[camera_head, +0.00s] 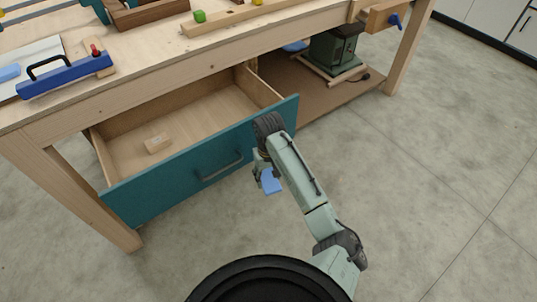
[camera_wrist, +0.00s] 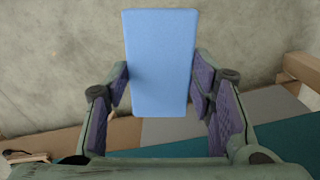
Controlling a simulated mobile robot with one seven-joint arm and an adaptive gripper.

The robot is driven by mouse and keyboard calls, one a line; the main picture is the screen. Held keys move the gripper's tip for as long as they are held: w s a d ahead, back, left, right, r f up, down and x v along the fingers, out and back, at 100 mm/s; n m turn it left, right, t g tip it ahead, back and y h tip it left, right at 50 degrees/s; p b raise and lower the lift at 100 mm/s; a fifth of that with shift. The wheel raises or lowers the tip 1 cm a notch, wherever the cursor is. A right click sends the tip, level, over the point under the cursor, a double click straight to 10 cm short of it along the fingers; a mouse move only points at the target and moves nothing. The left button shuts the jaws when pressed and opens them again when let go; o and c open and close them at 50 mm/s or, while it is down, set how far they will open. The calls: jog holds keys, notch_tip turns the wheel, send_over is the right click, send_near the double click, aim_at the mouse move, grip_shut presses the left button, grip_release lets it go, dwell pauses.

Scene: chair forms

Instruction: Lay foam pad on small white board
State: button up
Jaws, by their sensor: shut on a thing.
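The foam pad is a light blue block (camera_head: 270,182), held by my gripper (camera_head: 262,170) in front of the open drawer, beyond its teal front. In the wrist view the pad (camera_wrist: 160,55) stands out between the two purple-lined fingers of my gripper (camera_wrist: 162,85), which are shut on its sides. A pale white board (camera_head: 38,52) lies on the bench top at the far left, partly cut off by the picture edge. Another light blue piece (camera_head: 9,72) lies on it. The board is well away from my gripper.
The open drawer (camera_head: 225,167) juts out and holds a small wooden block (camera_head: 157,143). On the bench top, a blue tool with a black handle (camera_head: 65,75) lies at the white board's near edge. A green machine (camera_head: 334,47) stands on the lower shelf. The floor at right is clear.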

aim_at(268, 179)
jog(key=f+m, duration=0.1)
jog(key=f, duration=0.1)
jog(key=w+f+m, duration=0.1)
jog(key=f, duration=0.1)
jog(key=w+f+m, duration=0.1)
jog(key=f+m, duration=0.1)
jog(key=shift+w+a, duration=0.1)
jog(key=shift+w, duration=0.15)
jog(key=shift+r, duration=0.3)
notch_tip(268, 179, down, 9)
jog(key=b, duration=0.9)
jog(key=shift+s+r, duration=0.15)
